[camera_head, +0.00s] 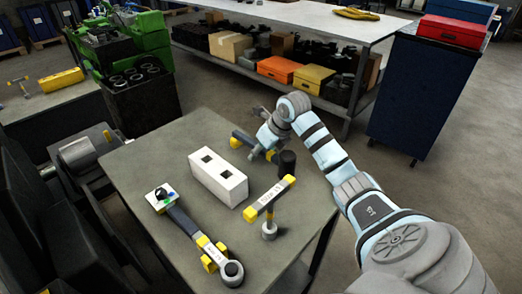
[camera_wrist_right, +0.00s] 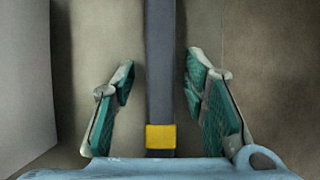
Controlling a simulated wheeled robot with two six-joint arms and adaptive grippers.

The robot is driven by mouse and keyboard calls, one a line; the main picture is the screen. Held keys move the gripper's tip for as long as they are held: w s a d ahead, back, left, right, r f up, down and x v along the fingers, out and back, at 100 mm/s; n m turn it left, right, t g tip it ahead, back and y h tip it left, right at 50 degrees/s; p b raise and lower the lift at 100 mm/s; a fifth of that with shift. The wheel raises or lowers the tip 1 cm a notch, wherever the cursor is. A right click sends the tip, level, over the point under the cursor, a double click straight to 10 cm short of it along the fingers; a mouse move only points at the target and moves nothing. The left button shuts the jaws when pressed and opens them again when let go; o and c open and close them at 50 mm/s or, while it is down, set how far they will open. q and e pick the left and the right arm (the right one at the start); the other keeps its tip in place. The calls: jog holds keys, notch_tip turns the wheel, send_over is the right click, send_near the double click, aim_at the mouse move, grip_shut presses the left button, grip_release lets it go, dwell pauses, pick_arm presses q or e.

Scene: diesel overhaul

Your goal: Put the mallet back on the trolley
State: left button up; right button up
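The mallet seems to be the tool with a dark bar handle, yellow bands (camera_head: 236,142) and a black cylindrical head (camera_head: 287,163), on the grey worktable (camera_head: 180,140). My right gripper (camera_head: 262,146) is over its handle. In the right wrist view the dark handle (camera_wrist_right: 160,70) runs between the two teal-padded fingers (camera_wrist_right: 160,100), with a gap on both sides. The right gripper is open around or above the handle; the height is unclear. A blue cabinet (camera_head: 410,100), perhaps the trolley, stands at the back right. My left gripper is not in view.
A white block with two square holes (camera_head: 218,177) is left of the mallet. A red box (camera_head: 452,31) tops the cabinet. Behind is a long bench (camera_head: 290,15).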

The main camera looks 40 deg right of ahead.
jog(key=v, duration=1.2)
